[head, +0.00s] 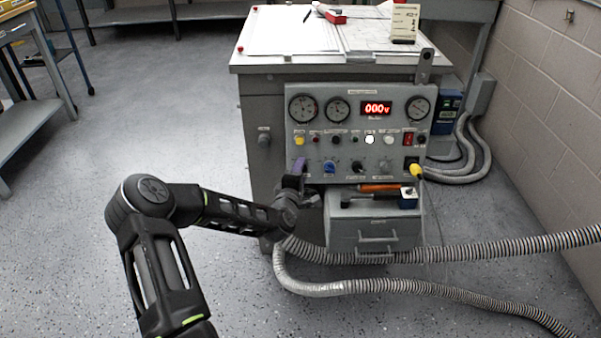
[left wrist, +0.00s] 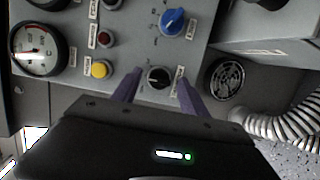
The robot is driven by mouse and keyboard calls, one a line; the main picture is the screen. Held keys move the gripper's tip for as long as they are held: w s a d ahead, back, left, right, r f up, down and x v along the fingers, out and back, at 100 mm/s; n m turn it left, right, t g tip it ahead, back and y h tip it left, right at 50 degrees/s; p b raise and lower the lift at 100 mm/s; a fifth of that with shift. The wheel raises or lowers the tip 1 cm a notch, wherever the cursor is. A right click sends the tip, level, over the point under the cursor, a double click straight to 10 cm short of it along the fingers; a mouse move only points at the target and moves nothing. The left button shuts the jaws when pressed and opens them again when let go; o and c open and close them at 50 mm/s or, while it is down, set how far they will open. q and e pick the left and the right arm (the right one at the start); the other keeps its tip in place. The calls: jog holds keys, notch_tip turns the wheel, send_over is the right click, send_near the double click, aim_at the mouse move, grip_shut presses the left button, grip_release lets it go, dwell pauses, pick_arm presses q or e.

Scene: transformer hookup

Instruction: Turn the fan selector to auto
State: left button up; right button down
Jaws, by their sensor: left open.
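The control panel (head: 350,150) faces me on the front of the grey cabinet. In the left wrist view a black round selector knob (left wrist: 159,77) sits on the panel beside a blue knob (left wrist: 173,22). Its labels are too small to read, so I cannot confirm it is the fan selector or which position it points to. My left gripper (left wrist: 157,82) is open, with its purple fingers on either side of the black knob; contact is not clear. In the head view the left gripper (head: 297,172) covers that knob at the panel's lower left. My right gripper is not in view.
The blue knob (head: 329,167) and another black knob (head: 358,166) are right of the gripper. A yellow button (left wrist: 101,69) and round vent (left wrist: 226,79) are nearby. A grey drawer box (head: 371,226) stands below the panel. Ribbed hoses (head: 400,287) cross the floor; floor at left is clear.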

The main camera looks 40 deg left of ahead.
pick_arm(q)
jog(key=p+v, duration=0.1)
jog(key=v, duration=0.6)
jog(key=shift+s, duration=0.15)
jog(key=shift+r, duration=0.1)
